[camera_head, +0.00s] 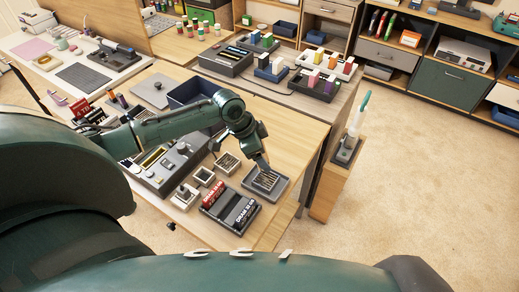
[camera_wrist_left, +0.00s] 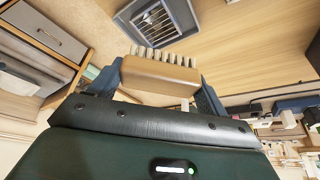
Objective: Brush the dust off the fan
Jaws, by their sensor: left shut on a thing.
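The fan (camera_head: 274,190) is a dark square frame with a slatted grille, lying flat near the right front edge of the wooden table. It also shows at the top of the left wrist view (camera_wrist_left: 143,38). My left gripper (camera_head: 262,163) is just above the fan in the head view. In the left wrist view it is shut on a wooden brush (camera_wrist_left: 158,74) with pale bristles facing the fan. I cannot tell whether the bristles touch it. No dust is clear at this size. The brush is hard to make out in the head view. My right gripper is not in view.
Boxed memory modules (camera_head: 231,209) lie left of the fan, with several small square parts (camera_head: 204,175) behind them. A grey device (camera_head: 168,166) is further left. A stand (camera_head: 346,149) holding a teal-handled tool is beyond the table's right edge. Bare wood lies behind the fan.

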